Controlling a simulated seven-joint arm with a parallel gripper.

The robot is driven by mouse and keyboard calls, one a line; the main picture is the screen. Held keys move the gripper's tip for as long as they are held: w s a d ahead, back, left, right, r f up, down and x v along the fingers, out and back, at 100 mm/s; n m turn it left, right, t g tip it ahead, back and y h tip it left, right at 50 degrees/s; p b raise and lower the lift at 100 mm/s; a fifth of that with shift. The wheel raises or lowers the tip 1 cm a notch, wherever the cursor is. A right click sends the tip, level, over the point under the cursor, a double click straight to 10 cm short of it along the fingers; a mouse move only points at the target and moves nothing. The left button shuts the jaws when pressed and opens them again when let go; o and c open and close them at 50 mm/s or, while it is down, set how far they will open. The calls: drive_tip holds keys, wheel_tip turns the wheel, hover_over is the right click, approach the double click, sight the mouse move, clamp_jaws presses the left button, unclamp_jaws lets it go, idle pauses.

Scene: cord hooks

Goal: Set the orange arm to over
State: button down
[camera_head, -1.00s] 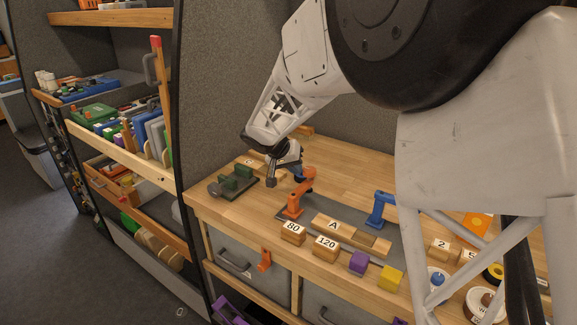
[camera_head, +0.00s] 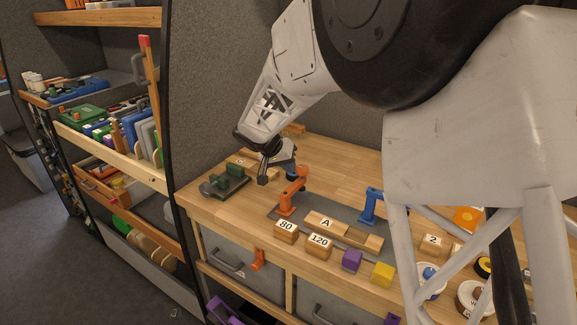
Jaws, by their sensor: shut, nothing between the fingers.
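The orange arm (camera_head: 292,191) stands on a grey base plate (camera_head: 334,220) on the wooden bench. It rises from an upright post at the left, and its upper part slopes up to the right. A blue arm (camera_head: 371,204) stands at the right of the same plate. My gripper (camera_head: 263,179) is shut and empty, just left of and behind the orange arm. A small gap shows between the fingertips and the orange arm, though depth is hard to judge. Part of the gripper's far side is hidden.
A green device (camera_head: 227,182) on a dark plate is close left of my gripper. Wooden blocks marked 80 (camera_head: 286,231) and 120 (camera_head: 319,246), a purple cube (camera_head: 352,260) and a yellow cube (camera_head: 383,274) line the front. A shelf post is at left; bare bench lies behind.

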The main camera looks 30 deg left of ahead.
sight(301, 169)
drive_tip(key=shift+d, duration=0.15)
drive_tip(key=d+m+g+h, duration=0.1)
drive_tip(key=m, duration=0.1)
drive_tip(key=d+m+h, duration=0.1)
drive_tip(key=m, duration=0.1)
drive_tip(key=shift+w+d+m+g, duration=0.3)
drive_tip(key=shift+w+d+g, duration=0.05)
drive_tip(key=shift+g, duration=0.05)
drive_tip(key=s+d+m+g+h, duration=0.1)
drive_tip(key=s+d+m+g, duration=0.3)
drive_tip(key=d+m+g, duration=0.3)
drive_tip(key=shift+s+m, duration=0.2)
drive_tip(key=shift+m, duration=2.1)
